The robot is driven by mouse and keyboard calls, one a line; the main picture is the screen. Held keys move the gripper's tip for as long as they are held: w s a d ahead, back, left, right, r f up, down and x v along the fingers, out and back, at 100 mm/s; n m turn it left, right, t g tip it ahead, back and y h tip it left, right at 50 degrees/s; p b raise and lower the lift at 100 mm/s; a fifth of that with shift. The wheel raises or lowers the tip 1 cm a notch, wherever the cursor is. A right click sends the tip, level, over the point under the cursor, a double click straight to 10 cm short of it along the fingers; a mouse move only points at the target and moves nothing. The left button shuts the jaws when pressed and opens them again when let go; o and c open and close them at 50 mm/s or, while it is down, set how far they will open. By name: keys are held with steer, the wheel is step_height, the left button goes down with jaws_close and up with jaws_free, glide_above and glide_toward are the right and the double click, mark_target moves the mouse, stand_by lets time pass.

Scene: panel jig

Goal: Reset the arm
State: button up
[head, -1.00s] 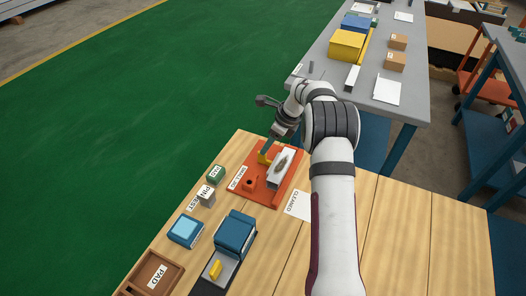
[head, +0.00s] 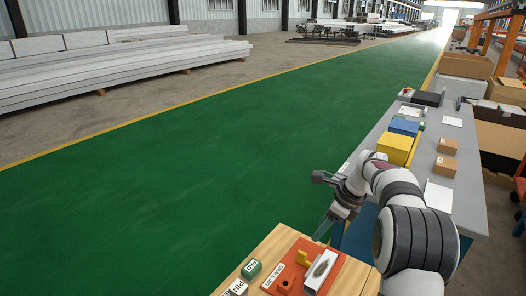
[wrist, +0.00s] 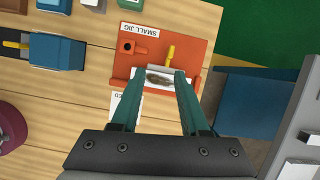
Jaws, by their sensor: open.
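My gripper (head: 322,229) hangs in the air above the far side of the orange small jig (head: 281,277). In the wrist view my gripper (wrist: 158,73) has its two teal fingers apart, with nothing held between them. A yellow piece (head: 304,258) stands on the jig beside the block.
A green block (head: 251,269) and a pin label (head: 236,289) lie left of the jig. Behind, a grey table (head: 440,135) carries a yellow bin (head: 396,148) and small brown boxes (head: 446,145). Green floor is open to the left.

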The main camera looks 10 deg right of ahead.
steer(key=s+a+r+n+g, duration=0.1)
steer(key=s+a+r+n, duration=0.6)
steer(key=s+a, duration=0.4)
steer(key=s+a+f+n+g, duration=0.1)
steer(key=s+n, duration=0.5)
steer(key=s, duration=0.7)
steer(key=s+a+f+n+g+h, duration=0.1)
steer(key=s+a+f+n, duration=0.2)
steer(key=s, duration=1)
steer(key=a+n, duration=0.2)
steer(key=n, duration=0.2)
